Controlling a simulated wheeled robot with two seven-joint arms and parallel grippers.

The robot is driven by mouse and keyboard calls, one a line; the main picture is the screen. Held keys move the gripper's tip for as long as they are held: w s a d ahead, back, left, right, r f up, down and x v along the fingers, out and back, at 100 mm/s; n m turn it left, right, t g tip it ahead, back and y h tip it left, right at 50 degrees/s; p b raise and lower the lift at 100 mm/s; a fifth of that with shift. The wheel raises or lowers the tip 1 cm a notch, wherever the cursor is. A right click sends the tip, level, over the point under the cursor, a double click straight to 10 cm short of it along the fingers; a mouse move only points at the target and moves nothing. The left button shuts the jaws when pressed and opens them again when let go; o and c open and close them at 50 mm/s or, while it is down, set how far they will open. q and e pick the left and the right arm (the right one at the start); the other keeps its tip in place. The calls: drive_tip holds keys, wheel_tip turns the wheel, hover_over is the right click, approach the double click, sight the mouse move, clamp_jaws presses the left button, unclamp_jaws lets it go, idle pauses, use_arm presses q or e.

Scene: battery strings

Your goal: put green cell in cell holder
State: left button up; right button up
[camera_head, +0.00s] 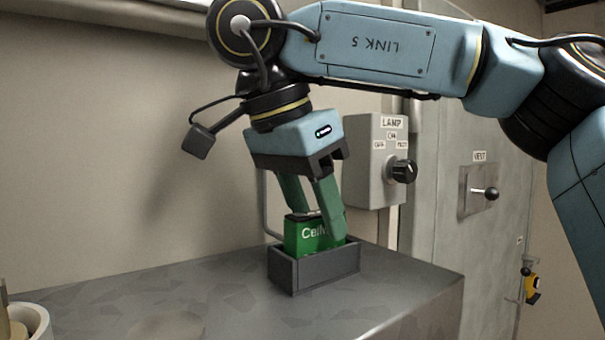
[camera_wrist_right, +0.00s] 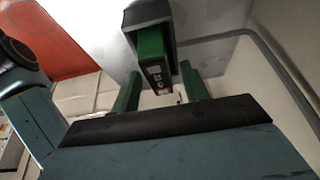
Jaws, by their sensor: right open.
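The green cell (camera_head: 303,236), marked "Cell", stands upright in the dark grey cell holder (camera_head: 317,270) on the grey bench top. Its lower part is hidden by the holder's walls. My right gripper (camera_head: 318,222) is over the holder with its green fingers at the top of the cell. The fingers are open, one on each side of the cell. In the right wrist view the cell (camera_wrist_right: 152,55) lies between and beyond the fingers (camera_wrist_right: 160,85), with the holder (camera_wrist_right: 148,12) around its far end. My left gripper is not in view.
The grey bench top (camera_head: 225,290) is mostly clear around the holder. A lamp switch box (camera_head: 375,165) with a black knob is on the wall behind. A vent lever (camera_head: 485,193) is on the grey cabinet at right. A pale round container (camera_head: 35,322) stands at lower left.

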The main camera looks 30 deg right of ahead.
drive_tip(key=v, duration=1.1)
drive_tip(key=shift+a+r, duration=0.2)
drive_tip(key=shift+r, duration=0.05)
